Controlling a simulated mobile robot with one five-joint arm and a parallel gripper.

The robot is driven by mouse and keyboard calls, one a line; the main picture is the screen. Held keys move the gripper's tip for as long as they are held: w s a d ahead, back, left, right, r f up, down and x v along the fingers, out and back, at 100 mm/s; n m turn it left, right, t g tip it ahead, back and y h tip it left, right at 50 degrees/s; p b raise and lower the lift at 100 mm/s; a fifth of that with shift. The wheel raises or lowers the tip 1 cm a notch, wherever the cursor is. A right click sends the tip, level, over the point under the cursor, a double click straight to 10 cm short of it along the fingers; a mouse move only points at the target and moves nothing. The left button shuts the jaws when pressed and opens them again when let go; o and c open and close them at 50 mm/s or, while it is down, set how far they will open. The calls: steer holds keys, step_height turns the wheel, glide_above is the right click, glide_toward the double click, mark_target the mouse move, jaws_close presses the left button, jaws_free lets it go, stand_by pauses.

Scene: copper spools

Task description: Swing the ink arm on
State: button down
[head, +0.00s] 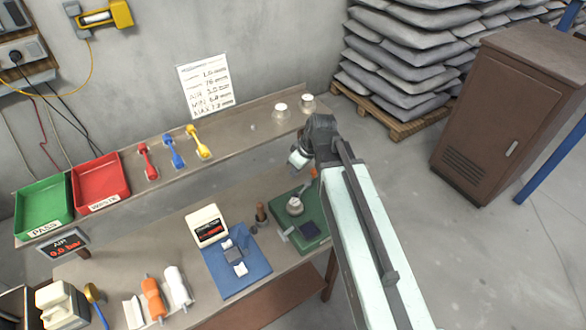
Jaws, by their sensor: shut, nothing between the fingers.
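A green base (325,238) stands on the lower bench, partly behind my arm. A round pale metal part (295,206) and a small dark block (310,230) are on it. A small orange piece (314,172) shows beside my arm, above the base in the picture. I cannot tell for certain which part is the ink arm; some of this device may be hidden by my arm. My gripper (296,162) is shut and empty, up and behind the round part in the picture. I see no contact between them.
A blue mat (225,285) with small grey and white pieces and a white display unit (207,227) lie left. A brown-handled tool (261,213) stands between mat and base. The raised shelf behind holds red, blue and yellow levers (172,152) and two pale-topped pieces (280,112).

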steer(key=p+v, duration=0.9)
steer(key=v, duration=0.3)
steer(key=shift+d, duration=0.15)
steer(key=shift+w, duration=0.15)
